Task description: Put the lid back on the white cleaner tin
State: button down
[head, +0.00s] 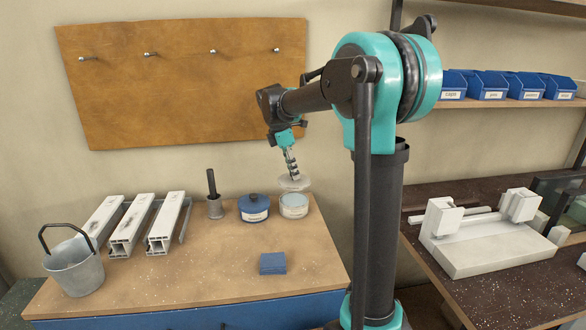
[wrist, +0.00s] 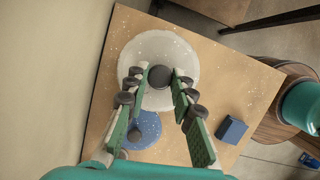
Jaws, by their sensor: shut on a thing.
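My gripper (head: 292,173) is shut on the dark knob (wrist: 160,77) of a round, pale lid (wrist: 180,62). In the head view the lid (head: 294,184) hangs roughly level just above the white cleaner tin (head: 294,211), with a small gap between them. The tin stands upright and open at the back right of the bench, pale blue inside, with a label on its front. In the wrist view the lid hides the tin, so I cannot tell how well they line up.
A blue lidded tin (head: 254,211) stands close left of the white tin; it also shows in the wrist view (wrist: 146,127). A blue block (head: 272,264) lies in front.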

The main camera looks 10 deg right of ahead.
aim_at(291, 180)
jog(key=shift+f, duration=3)
jog(key=shift+f, duration=0.15)
jog(key=c, duration=0.7)
grip_release()
jog(key=shift+r, duration=3.5)
jog(key=shift+c, duration=0.7)
grip_shut()
